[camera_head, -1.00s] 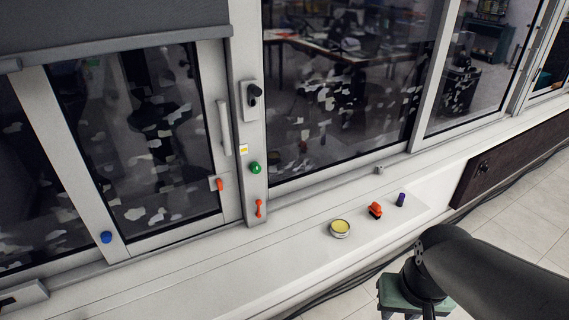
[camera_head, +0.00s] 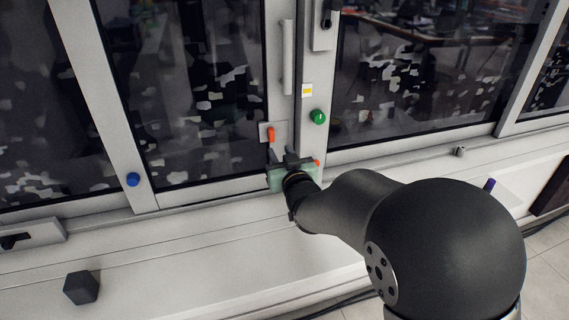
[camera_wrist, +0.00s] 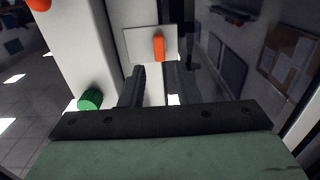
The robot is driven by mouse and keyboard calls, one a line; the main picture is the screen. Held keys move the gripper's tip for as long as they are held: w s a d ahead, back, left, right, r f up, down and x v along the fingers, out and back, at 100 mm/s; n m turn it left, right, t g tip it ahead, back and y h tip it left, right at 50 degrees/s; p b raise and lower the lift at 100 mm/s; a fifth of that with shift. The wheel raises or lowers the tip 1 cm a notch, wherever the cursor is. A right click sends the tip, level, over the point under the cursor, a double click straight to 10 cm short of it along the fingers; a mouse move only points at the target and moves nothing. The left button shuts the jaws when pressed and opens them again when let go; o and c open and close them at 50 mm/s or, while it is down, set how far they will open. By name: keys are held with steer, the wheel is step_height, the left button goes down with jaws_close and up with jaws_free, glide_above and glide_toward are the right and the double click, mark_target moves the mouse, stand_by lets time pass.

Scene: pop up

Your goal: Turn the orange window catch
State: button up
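The orange window catch (camera_head: 270,134) is a small upright lever on a pale square plate on the window frame. It also shows upright in the wrist view (camera_wrist: 159,46). My gripper (camera_head: 281,153) is at the window frame, just below the catch in the head view. Its two dark fingers (camera_wrist: 155,76) are apart with nothing between them. In the wrist view the catch lies just beyond the fingertips, in line with the gap. I see no contact with the catch.
A green knob (camera_head: 318,116) is on the post right of the catch; a vertical handle (camera_head: 288,57) is above. A red-orange piece (camera_head: 317,162) is mostly hidden behind my gripper. A blue knob (camera_head: 133,179) is left. A black block (camera_head: 82,287) is on the sill.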

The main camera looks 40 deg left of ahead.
mark_target(272, 137)
steer(key=p+x, duration=0.1)
steer(key=x, duration=0.5)
steer(key=shift+w+f, duration=0.1)
steer(key=shift+x, duration=0.8)
steer(key=c, duration=0.6)
steer(key=n, duration=1.3)
steer(key=shift+n, duration=0.4)
steer(key=n, duration=0.4)
steer(key=o, duration=0.8)
